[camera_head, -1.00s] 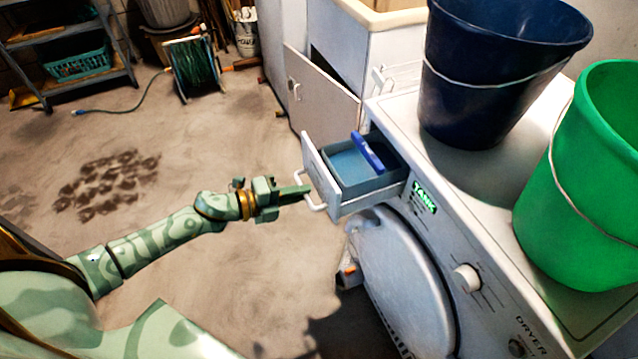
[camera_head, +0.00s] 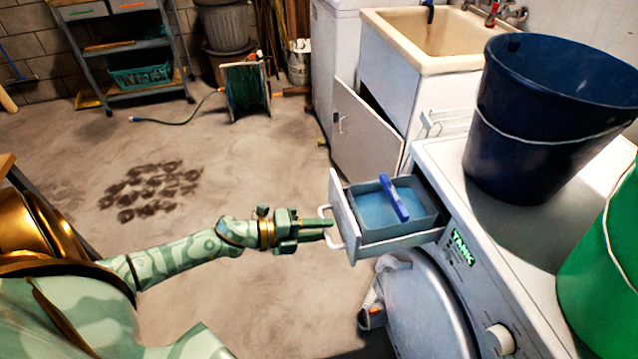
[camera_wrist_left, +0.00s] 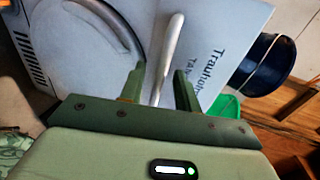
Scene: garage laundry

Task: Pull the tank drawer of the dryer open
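The dryer's tank drawer (camera_head: 393,245) stands pulled out in the head view. Its white front faces left, and a grey tank of blue liquid with a blue grip bar (camera_head: 394,197) sits inside. My left gripper (camera_head: 328,230) is at the white drawer handle (camera_head: 337,243). In the left wrist view, the handle bar (camera_wrist_left: 171,45) passes between the two fingers of the left gripper (camera_wrist_left: 160,75), with gaps visible on both sides, so the fingers are open around it. My right gripper is not in view.
A dark blue bucket (camera_head: 540,125) and a green bucket (camera_head: 605,265) stand on the dryer top (camera_head: 480,215). Behind are a sink (camera_head: 440,55) and an open cabinet door (camera_head: 365,135). The floor left of the drawer is mostly clear.

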